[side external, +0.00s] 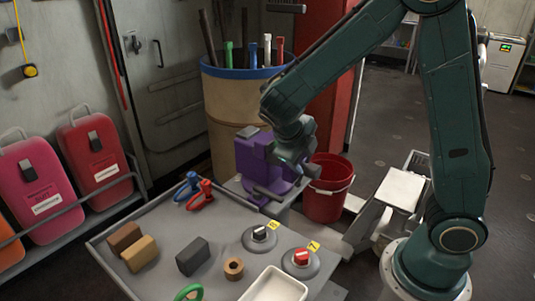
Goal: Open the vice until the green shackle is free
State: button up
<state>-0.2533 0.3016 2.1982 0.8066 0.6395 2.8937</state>
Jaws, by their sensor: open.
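The purple vice (252,157) stands at the back right corner of the grey table, with a dark bar at its front low side. My gripper (290,165) is at the right side of the vice, overlapping it in the picture; it is open, and its fingertips are hard to make out. I cannot tell whether it touches the vice. A green ring-like piece (189,291), possibly a shackle, lies at the table's front edge, cut off by the frame. No green shackle can be made out in the vice; its jaws are partly hidden by my arm.
On the table (160,220) are blue (187,188) and red (203,195) shackles, brown and tan blocks (139,253), a dark block (193,256), a wooden ring (233,268), two round grey bases (260,238) and a white tray (275,285). A barrel (228,105) and red bucket (327,190) stand behind.

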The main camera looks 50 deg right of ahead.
jog(key=shift+v, duration=1.65)
jog(key=shift+c, duration=0.4)
jog(key=c, duration=0.7)
jog(key=shift+n, duration=0.3)
jog(key=c, duration=0.4)
jog(key=shift+a+f+n, duration=0.1)
jog(key=shift+a+n, duration=0.05)
jog(key=shift+n, duration=0.35)
grip_shut()
jog(key=a+n, duration=0.1)
jog(key=n, duration=0.4)
jog(key=a+f+n, duration=0.1)
jog(key=a+n, duration=0.1)
jog(key=n, duration=0.4)
jog(key=w+a+n+t, duration=0.1)
jog(key=n, duration=0.4)
jog(key=shift+a+f+n, duration=0.2)
jog(key=shift+f+n, duration=0.05)
jog(key=shift+n, duration=0.15)
